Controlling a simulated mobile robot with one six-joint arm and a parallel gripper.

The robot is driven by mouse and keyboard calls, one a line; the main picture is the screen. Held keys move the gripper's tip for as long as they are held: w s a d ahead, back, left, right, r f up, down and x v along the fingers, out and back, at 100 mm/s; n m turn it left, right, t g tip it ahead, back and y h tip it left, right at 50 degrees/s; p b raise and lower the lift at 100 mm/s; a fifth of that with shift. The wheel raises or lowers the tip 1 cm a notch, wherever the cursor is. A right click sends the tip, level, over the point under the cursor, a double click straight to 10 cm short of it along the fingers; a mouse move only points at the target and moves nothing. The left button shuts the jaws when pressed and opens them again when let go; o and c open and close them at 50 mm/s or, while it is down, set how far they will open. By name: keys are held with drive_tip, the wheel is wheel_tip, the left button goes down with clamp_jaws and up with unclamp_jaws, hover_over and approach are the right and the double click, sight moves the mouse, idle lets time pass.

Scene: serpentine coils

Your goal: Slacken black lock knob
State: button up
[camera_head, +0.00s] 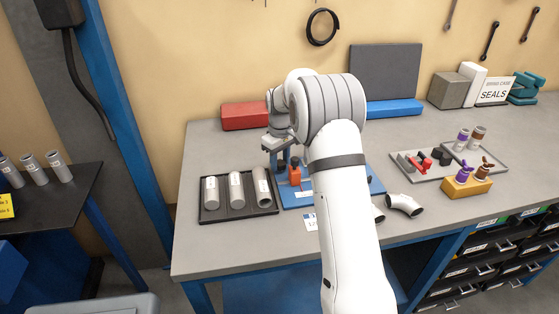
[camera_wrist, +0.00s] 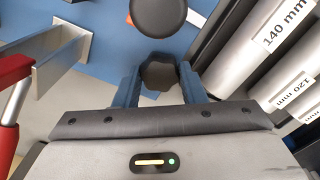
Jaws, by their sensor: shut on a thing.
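The black lock knob (camera_wrist: 160,72) has a lobed rim and sits between the blue fingers of my gripper (camera_wrist: 160,84) in the wrist view. The fingers are shut on it from both sides. In the head view my gripper (camera_head: 280,156) points down over the left part of the blue base plate (camera_head: 375,185). The knob cannot be made out there. A second black round part (camera_wrist: 158,15) lies beyond the knob at the top of the wrist view.
A black tray (camera_head: 240,213) with grey tubes stands left of the blue plate, close to my gripper in the wrist view. A metal bracket (camera_wrist: 62,62) and red-handled part (camera_wrist: 14,70) are on the other side.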

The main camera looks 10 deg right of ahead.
sight(280, 163)
drive_tip(key=shift+s+f+n, duration=0.1)
drive_tip(key=shift+f+n, duration=0.2)
drive_tip(key=shift+n, duration=0.3)
drive_tip(key=o, duration=0.5)
drive_tip(key=shift+o, duration=1.1)
drive_tip(key=shift+r, duration=0.1)
drive_tip(key=shift+r, duration=0.1)
wheel_tip(280, 163, up, 8)
drive_tip(key=shift+f+b, duration=0.2)
drive_tip(key=shift+b, duration=0.1)
